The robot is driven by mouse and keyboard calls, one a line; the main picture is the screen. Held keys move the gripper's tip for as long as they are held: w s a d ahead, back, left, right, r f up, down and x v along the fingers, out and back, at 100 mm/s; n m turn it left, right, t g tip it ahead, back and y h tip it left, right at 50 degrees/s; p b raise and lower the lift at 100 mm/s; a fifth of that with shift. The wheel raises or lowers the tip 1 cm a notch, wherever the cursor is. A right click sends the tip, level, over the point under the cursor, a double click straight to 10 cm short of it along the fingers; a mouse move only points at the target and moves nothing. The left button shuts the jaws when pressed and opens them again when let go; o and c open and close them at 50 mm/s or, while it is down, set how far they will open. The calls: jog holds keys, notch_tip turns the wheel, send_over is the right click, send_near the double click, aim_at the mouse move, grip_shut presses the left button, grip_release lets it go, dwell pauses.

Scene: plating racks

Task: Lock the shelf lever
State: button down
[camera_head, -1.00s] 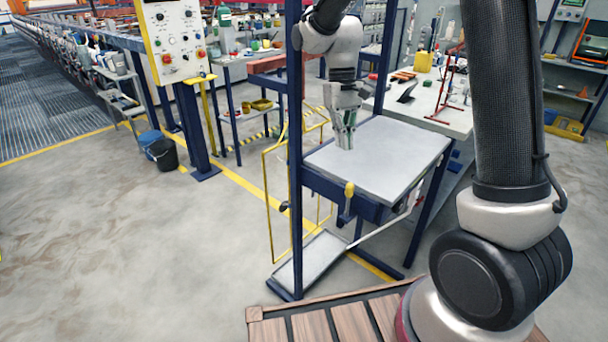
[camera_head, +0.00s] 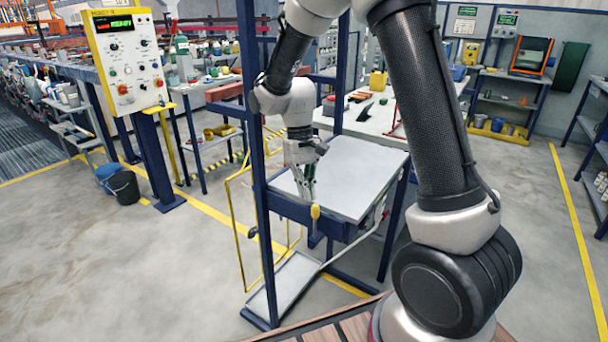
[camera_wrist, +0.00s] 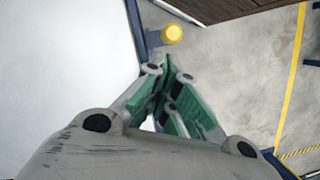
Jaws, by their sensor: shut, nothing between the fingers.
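The shelf lever (camera_head: 315,212) has a yellow knob and sits at the front edge of the shelf frame, just below the white shelf top (camera_head: 350,177). The knob also shows in the wrist view (camera_wrist: 172,33), just beyond the fingertips. My gripper (camera_head: 309,194) is shut and empty, pointing down over the front edge of the shelf close to the knob. In the wrist view its green-padded fingers (camera_wrist: 165,78) are together, with a small gap visible between them and the knob. Whether they touch the lever's arm is hidden.
Blue posts (camera_head: 255,150) of the shelf frame stand left of my gripper. A lower grey tray (camera_head: 285,287) and yellow rails (camera_head: 240,235) lie below. A control panel (camera_head: 127,55) stands at the left, with black and blue buckets near it. The floor in front is clear.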

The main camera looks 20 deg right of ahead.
jog(key=shift+x, duration=0.9)
jog(key=shift+s, duration=0.1)
jog(key=shift+s+d+t, duration=0.2)
jog(key=shift+t, duration=0.2)
